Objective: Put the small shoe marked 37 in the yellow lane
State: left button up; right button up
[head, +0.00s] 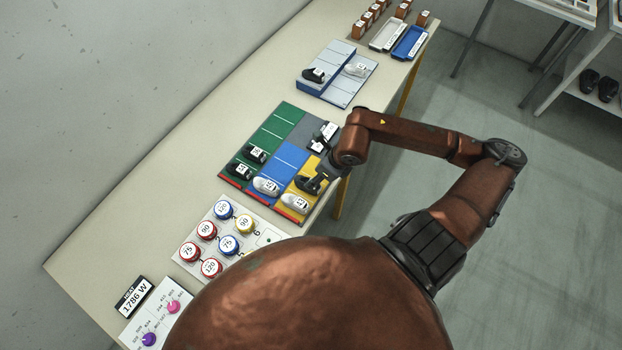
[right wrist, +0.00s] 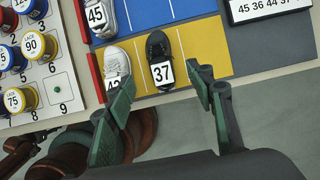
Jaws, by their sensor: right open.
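The small black shoe marked 37 (right wrist: 157,47) lies on the yellow lane (right wrist: 207,42) in the right wrist view, beside a white shoe marked 42 (right wrist: 117,63). My left gripper is not in view.
Shoes stand on the green lane (head: 272,133) and blue lane (head: 289,157). A number sign (right wrist: 268,8) lies beyond the yellow lane. A board of lace spools (head: 190,256) stands nearby. A grey-blue rack (head: 340,92) with two shoes is farther back. The table's edge is close.

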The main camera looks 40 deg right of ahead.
jog(key=shift+v, duration=2.15)
